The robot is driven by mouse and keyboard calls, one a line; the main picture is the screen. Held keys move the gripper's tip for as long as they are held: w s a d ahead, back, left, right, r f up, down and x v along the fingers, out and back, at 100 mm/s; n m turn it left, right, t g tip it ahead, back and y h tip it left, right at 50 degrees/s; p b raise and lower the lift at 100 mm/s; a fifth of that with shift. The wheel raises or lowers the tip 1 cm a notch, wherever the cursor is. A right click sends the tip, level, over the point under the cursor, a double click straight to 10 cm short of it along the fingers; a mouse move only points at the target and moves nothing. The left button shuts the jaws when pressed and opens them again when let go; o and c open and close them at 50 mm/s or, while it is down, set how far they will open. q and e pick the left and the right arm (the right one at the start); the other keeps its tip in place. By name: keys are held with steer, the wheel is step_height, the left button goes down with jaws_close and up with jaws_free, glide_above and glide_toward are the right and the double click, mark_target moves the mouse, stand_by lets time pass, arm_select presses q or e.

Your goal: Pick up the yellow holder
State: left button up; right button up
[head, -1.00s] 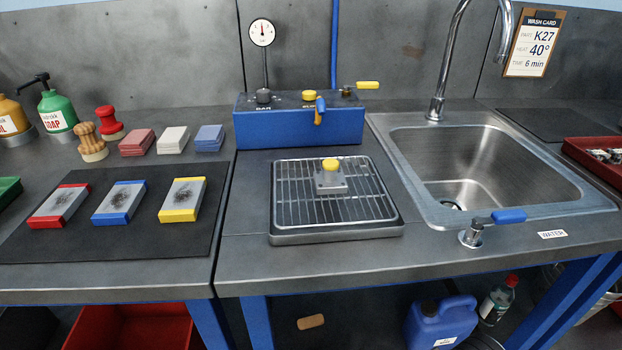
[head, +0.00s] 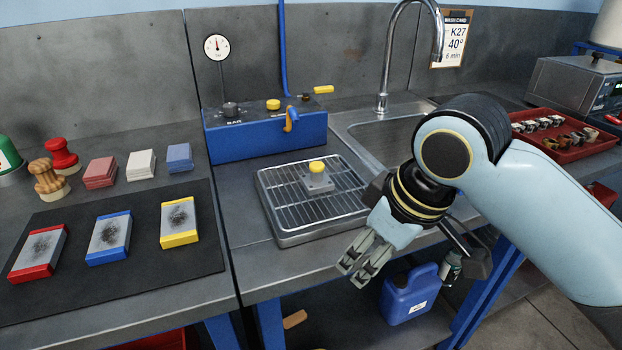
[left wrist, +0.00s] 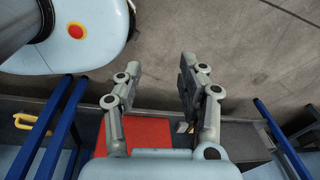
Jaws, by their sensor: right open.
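The yellow holder (head: 180,221), a grey smudged plate with yellow ends, lies on the dark mat (head: 150,262), rightmost in a row with the blue holder (head: 109,237) and the red holder (head: 38,251). My right gripper (head: 354,272) is open and empty in the head view. It hangs in front of the bench edge, right of the yellow holder and well apart from it. My left gripper (left wrist: 157,75) shows only in the left wrist view, fingers spread with nothing between them. The yellow holder is not visible there.
A wire rack tray (head: 282,240) carries a small block with a yellow knob (head: 317,167). Behind it stands a blue control box (head: 265,135). The sink (head: 380,140) is partly behind my right arm. Stampers and coloured pads stand behind the mat. A blue jug (head: 408,295) sits below the bench.

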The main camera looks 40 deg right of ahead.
steer(key=w+d+r, duration=0.1)
steer(key=w+r, duration=0.1)
steer(key=w, duration=0.1)
steer(key=w+d+r+n, duration=0.1)
steer(key=w+r, duration=0.1)
steer(key=w, duration=0.1)
steer(key=w+r+n+y, duration=0.1)
steer(key=w+r, duration=0.1)
steer(key=w, duration=0.1)
steer(key=shift+d, duration=0.4)
steer(key=w+d+r+n, duration=0.1)
steer(key=w+d+r, duration=0.2)
steer(key=w+r, duration=0.3)
glide_above(320, 165)
steer(key=s, duration=0.1)
steer(key=f, duration=0.1)
steer(key=d+f, duration=0.1)
steer(key=f, duration=0.1)
steer(key=shift+s+y, duration=0.2)
steer(key=shift+y, duration=0.2)
steer(key=x, duration=0.5)
steer(key=shift+f+b, duration=0.35)
steer(key=shift+f, duration=0.1)
steer(key=shift+c, duration=0.4)
steer(key=shift+s, duration=0.1)
jaws_close()
